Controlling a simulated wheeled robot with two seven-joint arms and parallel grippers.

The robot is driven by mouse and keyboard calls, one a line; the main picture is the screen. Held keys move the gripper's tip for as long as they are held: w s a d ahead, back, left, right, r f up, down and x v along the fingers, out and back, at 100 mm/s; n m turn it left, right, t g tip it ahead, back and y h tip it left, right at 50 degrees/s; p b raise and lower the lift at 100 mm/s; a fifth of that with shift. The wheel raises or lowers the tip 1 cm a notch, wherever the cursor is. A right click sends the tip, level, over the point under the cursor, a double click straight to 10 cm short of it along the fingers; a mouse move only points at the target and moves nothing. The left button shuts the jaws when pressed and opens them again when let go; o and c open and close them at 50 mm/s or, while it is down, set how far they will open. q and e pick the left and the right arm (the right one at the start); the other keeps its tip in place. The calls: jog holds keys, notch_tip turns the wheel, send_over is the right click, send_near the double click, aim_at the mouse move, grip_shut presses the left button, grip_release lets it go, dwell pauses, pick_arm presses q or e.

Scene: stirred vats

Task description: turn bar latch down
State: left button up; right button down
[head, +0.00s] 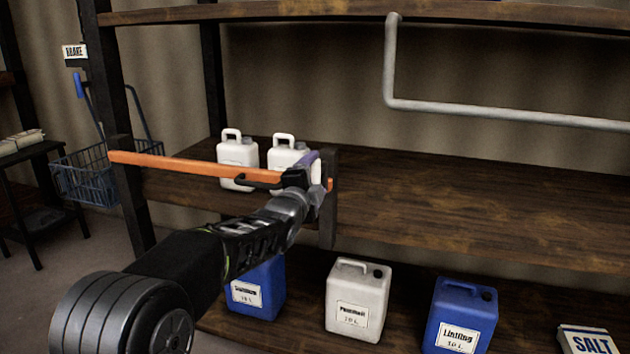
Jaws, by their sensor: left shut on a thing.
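The bar latch is an orange bar (185,166) that runs across the front of the shelf bay, from the dark left post to a short dark post (328,200) on the right. In this view it looks close to level, dropping slightly to the right. A black handle (258,183) is on the bar's front toward its right end. My left gripper (300,176) is at the right part of the bar beside the short post and is shut on the bar latch. The gripper covers part of the bar and handle, so the exact contact is hidden. My right gripper is not in view.
White jugs (237,160) stand on the shelf behind the bar. Blue and grey canisters (357,295) and a salt bag (588,340) are below. A grey pipe (480,112) hangs at upper right. A blue basket (84,175) is at left. The right middle shelf is clear.

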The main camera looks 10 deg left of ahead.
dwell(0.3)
pick_arm(q)
jog(key=o, duration=1.3)
jog(key=s, duration=0.7)
jog(key=shift+s+a, duration=0.2)
jog(key=shift+s, duration=0.2)
